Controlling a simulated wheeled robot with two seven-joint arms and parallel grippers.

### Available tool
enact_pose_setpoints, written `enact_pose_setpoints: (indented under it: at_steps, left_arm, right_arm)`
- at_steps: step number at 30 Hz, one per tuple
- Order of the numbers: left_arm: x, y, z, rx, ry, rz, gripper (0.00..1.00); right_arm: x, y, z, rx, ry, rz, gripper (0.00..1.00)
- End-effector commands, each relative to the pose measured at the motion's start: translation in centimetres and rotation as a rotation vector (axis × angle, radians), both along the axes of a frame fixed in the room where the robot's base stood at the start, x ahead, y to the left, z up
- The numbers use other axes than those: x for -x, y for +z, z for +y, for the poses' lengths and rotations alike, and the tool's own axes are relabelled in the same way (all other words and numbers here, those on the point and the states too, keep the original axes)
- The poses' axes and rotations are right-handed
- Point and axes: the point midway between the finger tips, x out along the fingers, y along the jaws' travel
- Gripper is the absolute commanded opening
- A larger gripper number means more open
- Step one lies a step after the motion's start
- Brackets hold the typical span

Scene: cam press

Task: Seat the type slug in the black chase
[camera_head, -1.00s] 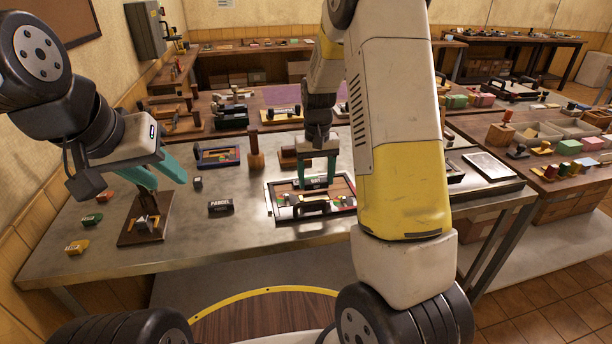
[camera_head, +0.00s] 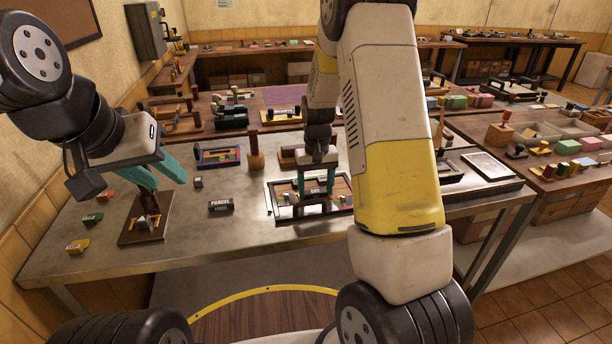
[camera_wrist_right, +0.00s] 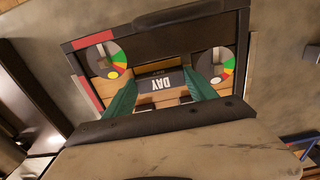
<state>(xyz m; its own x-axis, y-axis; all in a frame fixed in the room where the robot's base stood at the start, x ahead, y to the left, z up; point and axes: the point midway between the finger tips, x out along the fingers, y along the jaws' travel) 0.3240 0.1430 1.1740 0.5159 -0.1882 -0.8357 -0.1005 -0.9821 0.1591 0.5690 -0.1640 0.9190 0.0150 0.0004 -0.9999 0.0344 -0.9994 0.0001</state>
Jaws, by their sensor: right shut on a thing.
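The black chase (camera_head: 268,207) lies on the metal table, a dark frame with a wooden bed; in the right wrist view its dark rim (camera_wrist_right: 170,15) fills the middle. My right gripper (camera_head: 316,188) is over it, teal fingers pointing down. In the right wrist view the gripper (camera_wrist_right: 160,78) is shut on the type slug (camera_wrist_right: 157,81), a dark block lettered DAY. The slug is between two round colour-sectored dials; I cannot tell whether it touches the bed. My left gripper (camera_head: 160,173) is open and empty above a dark wooden stand (camera_head: 132,236).
A dark PARCEL block (camera_head: 221,206) lies left of the chase. A blue-rimmed tray (camera_head: 217,157) and a wooden post (camera_head: 255,152) stand behind. The table's front is clear.

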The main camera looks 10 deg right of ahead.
Motion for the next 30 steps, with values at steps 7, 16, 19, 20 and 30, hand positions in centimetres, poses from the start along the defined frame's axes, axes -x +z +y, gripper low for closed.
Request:
enact_pose_setpoints:
  at_steps: [7,16,19,20,30]
  left_arm:
    - [0.0,0.0,0.0,0.000,0.000,0.000,0.36]
    - [0.0,0.0,0.0,0.000,0.000,0.000,0.36]
    - [0.0,0.0,0.0,0.000,0.000,0.000,0.36]
    - [0.0,0.0,0.0,0.000,0.000,0.000,0.36]
    - [0.0,0.0,0.0,0.000,0.000,0.000,0.36]
  right_arm:
    - [0.6,-1.2,0.0,0.001,-0.003,0.017,0.87]
    - [0.4,1.8,0.1,-0.001,-0.002,0.012,0.87]
    - [0.3,4.2,0.1,0.000,-0.001,0.009,0.87]
    - [0.3,4.9,0.1,0.000,-0.001,0.008,0.87]
    - [0.3,11.3,0.1,0.001,0.000,0.010,0.87]
